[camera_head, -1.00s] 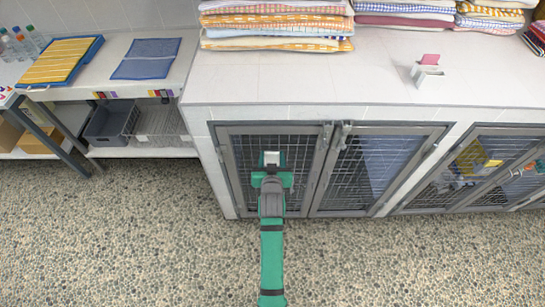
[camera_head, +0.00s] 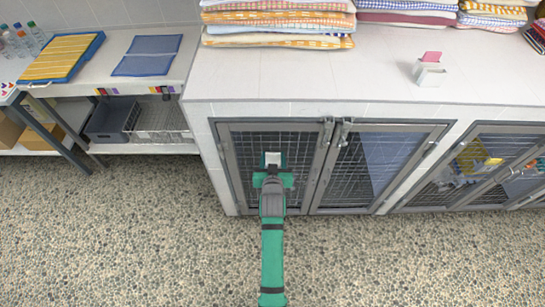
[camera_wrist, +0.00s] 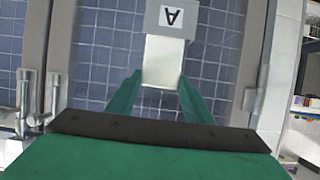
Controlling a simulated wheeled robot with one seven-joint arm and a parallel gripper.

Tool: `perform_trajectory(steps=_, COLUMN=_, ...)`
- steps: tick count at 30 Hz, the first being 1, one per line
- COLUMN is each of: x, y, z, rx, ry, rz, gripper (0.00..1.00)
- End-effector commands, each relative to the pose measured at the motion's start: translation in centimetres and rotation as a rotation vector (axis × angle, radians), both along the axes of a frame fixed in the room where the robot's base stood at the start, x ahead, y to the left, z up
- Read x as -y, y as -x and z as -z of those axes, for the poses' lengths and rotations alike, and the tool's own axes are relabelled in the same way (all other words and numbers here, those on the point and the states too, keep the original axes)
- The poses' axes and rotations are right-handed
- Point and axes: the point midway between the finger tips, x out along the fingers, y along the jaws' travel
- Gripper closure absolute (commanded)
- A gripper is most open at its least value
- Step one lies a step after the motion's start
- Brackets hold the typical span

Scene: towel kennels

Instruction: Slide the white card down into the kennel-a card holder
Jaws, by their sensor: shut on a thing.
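My gripper (camera_head: 272,176) is in front of the left mesh kennel door. In the wrist view, its green fingers (camera_wrist: 160,78) are shut on the white card (camera_wrist: 163,62) by its side edges. The card also shows in the head view (camera_head: 272,158). The grey kennel-a card holder (camera_wrist: 171,17) bears a black A, upside down in the wrist view. The card's far edge meets or overlaps the holder's near edge there; I cannot tell whether it is inside the slot. In the head view the holder cannot be made out clearly.
The mesh door (camera_head: 240,175) is shut, with a latch (camera_head: 327,132) at its upper right. A second door (camera_head: 365,170) stands beside it. On the white counter (camera_head: 300,80) are towel stacks (camera_head: 278,25) and a white box with a pink card (camera_head: 430,68). The pebbled floor is clear.

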Motion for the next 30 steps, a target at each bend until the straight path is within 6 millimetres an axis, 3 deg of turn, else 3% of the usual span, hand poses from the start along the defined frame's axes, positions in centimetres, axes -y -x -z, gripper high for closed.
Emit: perform_trajectory(steps=30, x=-0.5, y=0.0, z=2.2, rx=-0.001, ry=0.000, rz=-0.008, gripper=0.75)
